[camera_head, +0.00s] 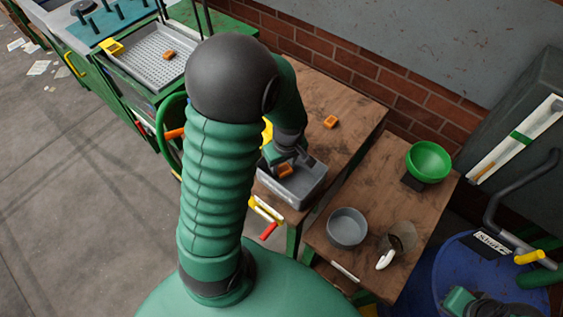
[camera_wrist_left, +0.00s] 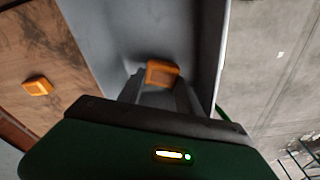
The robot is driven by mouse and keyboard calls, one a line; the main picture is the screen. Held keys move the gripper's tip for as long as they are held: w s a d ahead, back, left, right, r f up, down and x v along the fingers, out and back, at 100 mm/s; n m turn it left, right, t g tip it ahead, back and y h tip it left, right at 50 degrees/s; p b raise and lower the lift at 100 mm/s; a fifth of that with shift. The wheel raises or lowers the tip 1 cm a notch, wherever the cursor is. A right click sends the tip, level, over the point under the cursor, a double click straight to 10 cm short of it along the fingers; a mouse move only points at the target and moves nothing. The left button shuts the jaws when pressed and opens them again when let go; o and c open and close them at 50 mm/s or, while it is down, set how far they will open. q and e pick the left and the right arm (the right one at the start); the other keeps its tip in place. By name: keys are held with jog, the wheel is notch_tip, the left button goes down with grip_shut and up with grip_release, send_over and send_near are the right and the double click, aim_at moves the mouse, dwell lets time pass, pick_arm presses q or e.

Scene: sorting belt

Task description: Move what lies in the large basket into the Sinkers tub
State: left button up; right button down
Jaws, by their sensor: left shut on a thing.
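My left gripper (camera_head: 286,165) reaches down into a grey rectangular bin (camera_head: 307,190) on the wooden table. It is shut on an orange block (camera_wrist_left: 162,73), which shows between the fingertips in the left wrist view. The bin's grey wall (camera_wrist_left: 205,45) stands close beside the fingers there. I cannot tell whether the block touches the bin floor. No readable label shows which container is the large basket or the Sinkers tub.
Another orange block (camera_head: 331,121) lies on the table behind the bin. One more (camera_head: 169,54) lies in a perforated tray (camera_head: 148,67) at upper left. A grey round tub (camera_head: 347,227), a green bowl (camera_head: 429,161) and a glass jar (camera_head: 402,236) stand on the right table.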

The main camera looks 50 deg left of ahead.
aim_at(283, 169)
pick_arm(q)
jog(key=o, duration=1.1)
jog(key=shift+o, duration=1.1)
jog(key=shift+a, duration=0.3)
jog(key=shift+a+f, duration=0.2)
jog(key=shift+a, duration=0.3)
jog(key=shift+d+r, duration=0.1)
jog(key=shift+r, duration=0.15)
notch_tip(283, 169, up, 12)
jog(key=d+p, duration=0.2)
jog(key=p, duration=0.1)
jog(key=d+f+m, duration=0.1)
jog(key=d+m, duration=0.3)
jog(key=m, duration=0.1)
jog(key=s+d+f+m+t+h, duration=0.1)
jog(key=d+f+m, duration=0.1)
jog(key=d+m, duration=0.2)
jog(key=d+f+m+t, duration=0.1)
jog(key=d+m, duration=0.4)
jog(key=shift+s+f+m+h, duration=0.35)
jog(key=shift+m+h, duration=0.05)
pick_arm(e)
jog(key=r, duration=0.2)
jog(key=shift+a+r, duration=0.35)
jog(key=shift+r, duration=0.05)
pick_arm(q)
jog(key=shift+a, duration=0.1)
pick_arm(e)
jog(key=shift+a, duration=0.1)
